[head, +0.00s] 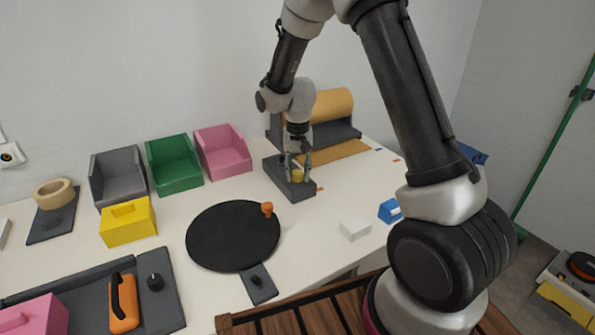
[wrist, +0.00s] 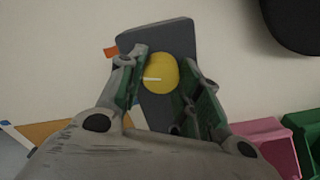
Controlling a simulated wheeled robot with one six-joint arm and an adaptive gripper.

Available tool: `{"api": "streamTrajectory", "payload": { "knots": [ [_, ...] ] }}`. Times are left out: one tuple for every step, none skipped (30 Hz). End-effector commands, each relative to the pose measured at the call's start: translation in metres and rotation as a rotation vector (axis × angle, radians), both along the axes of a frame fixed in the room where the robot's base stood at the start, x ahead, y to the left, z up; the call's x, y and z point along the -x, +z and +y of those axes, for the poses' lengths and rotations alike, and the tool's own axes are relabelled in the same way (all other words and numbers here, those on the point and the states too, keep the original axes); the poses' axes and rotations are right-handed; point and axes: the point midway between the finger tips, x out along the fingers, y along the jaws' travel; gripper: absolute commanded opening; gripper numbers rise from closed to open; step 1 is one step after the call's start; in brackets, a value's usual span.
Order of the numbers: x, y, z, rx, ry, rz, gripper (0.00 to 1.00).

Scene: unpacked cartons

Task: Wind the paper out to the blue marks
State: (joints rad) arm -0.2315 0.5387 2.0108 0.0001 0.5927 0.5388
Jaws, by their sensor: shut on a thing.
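A roll of brown paper (head: 332,103) sits in a dark grey holder (head: 275,128) at the back of the table. A flat brown sheet (head: 335,152) lies out in front of it. A small blue mark (head: 378,149) shows on the table past the sheet's right end. My gripper (wrist: 161,80) is shut on a yellow knob (wrist: 163,71) with a white line on its top. The knob stands on a dark grey block (wrist: 150,38) beside the paper holder. In the head view my fingers partly hide the yellow knob (head: 298,175).
Orange marks (head: 397,160) (head: 320,189) lie on the white table. Grey (head: 118,178), green (head: 174,165) and pink (head: 222,152) bins stand to the left.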

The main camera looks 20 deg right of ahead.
Motion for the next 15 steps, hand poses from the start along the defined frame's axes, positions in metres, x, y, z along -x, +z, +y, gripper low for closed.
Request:
{"api": "streamTrajectory", "payload": {
  "knots": [
    [-0.0011,0.0010,0.0000,-0.001,-0.032,-0.003,0.10],
    [-0.0011,0.0010,0.0000,-0.001,-0.052,-0.003,0.10],
    [-0.0012,0.0010,-0.0002,-0.001,-0.078,-0.003,0.10],
    [-0.0012,0.0010,-0.0003,-0.001,-0.095,-0.003,0.10],
    [-0.0012,0.0010,-0.0003,-0.001,-0.112,-0.003,0.10],
    [-0.0011,0.0010,-0.0004,-0.001,-0.133,-0.003,0.10],
    [-0.0011,0.0010,-0.0004,-0.001,-0.146,-0.003,0.10],
    [-0.0011,0.0010,-0.0004,-0.001,-0.159,-0.003,0.10],
    [-0.0011,0.0010,-0.0005,-0.001,-0.175,-0.003,0.10],
    [-0.0011,0.0010,-0.0005,-0.001,-0.185,-0.003,0.10],
    [-0.0011,0.0010,-0.0006,-0.001,-0.195,-0.003,0.10],
    [-0.0011,0.0010,-0.0006,-0.001,-0.205,-0.004,0.10],
    [-0.0011,0.0010,-0.0006,-0.001,-0.212,-0.004,0.10],
    [-0.0011,0.0010,-0.0006,-0.001,-0.218,-0.004,0.10],
    [-0.0011,0.0010,-0.0006,-0.001,-0.225,-0.004,0.10]
  ]
}}
